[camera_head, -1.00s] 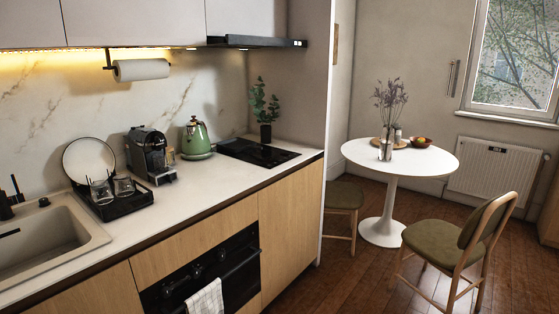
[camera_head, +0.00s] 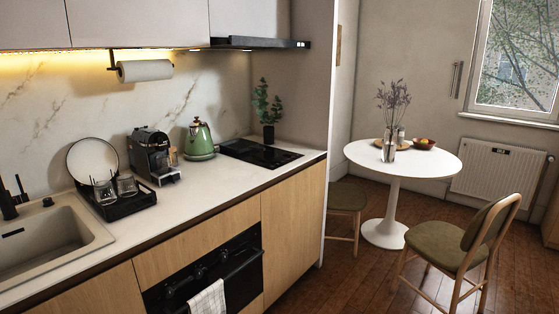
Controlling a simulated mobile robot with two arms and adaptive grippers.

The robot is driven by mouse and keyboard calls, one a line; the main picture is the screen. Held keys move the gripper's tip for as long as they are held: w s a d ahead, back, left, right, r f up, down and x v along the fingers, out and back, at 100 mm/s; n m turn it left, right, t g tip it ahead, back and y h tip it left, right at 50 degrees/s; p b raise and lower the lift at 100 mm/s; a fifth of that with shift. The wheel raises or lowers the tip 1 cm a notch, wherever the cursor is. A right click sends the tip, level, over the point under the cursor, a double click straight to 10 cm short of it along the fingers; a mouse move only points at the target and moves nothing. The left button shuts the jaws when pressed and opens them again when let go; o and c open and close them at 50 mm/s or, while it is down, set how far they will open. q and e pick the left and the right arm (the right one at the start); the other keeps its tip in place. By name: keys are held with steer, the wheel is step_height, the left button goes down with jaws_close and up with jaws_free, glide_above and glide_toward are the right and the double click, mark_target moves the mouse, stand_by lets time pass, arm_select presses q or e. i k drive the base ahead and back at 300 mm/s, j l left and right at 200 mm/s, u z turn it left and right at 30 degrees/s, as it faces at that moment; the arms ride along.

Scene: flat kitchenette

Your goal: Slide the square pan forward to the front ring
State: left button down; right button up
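The black cooktop (camera_head: 262,153) is set into the white counter near its right end. I see no square pan on it, and its rings are too small to make out. A green kettle (camera_head: 199,140) stands on the counter just left of the cooktop. Neither of my grippers shows in the head view.
A coffee machine (camera_head: 153,156), a black dish rack (camera_head: 118,204) with glasses and a plate, and a sink (camera_head: 45,240) line the counter leftward. A plant (camera_head: 267,105) stands behind the cooktop. A round white table (camera_head: 402,157) and a chair (camera_head: 465,240) stand to the right.

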mark_target(240, 146)
steer(key=i+l+z, duration=0.3)
steer(key=i+z, duration=0.2)
steer(key=i, duration=1.8)
